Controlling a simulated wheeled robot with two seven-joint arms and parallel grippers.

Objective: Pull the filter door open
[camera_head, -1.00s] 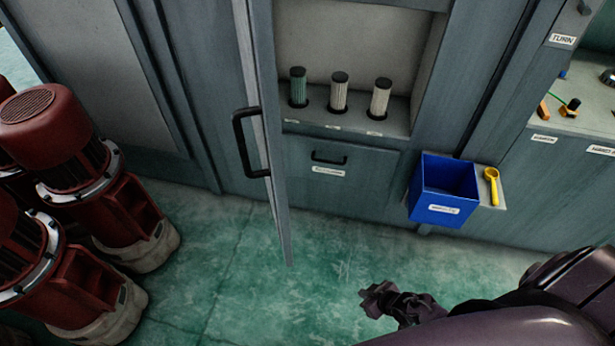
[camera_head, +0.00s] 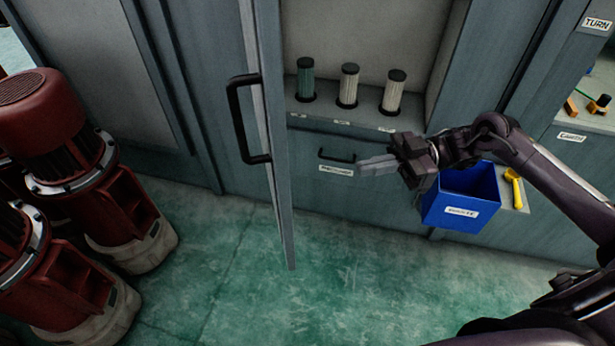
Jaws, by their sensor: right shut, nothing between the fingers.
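The filter door (camera_head: 276,150) is a tall grey panel seen nearly edge-on, standing out from the cabinet, so it is open. Its black bar handle (camera_head: 238,122) is on its left face. My left gripper is not in view.
A drawer with a black handle (camera_head: 337,157) is under the filters. A blue bin (camera_head: 462,200) hangs below my right forearm, with a yellow tool (camera_head: 514,188) beside it. Red motors (camera_head: 62,135) stand on the left. The green floor (camera_head: 260,280) in front is clear.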

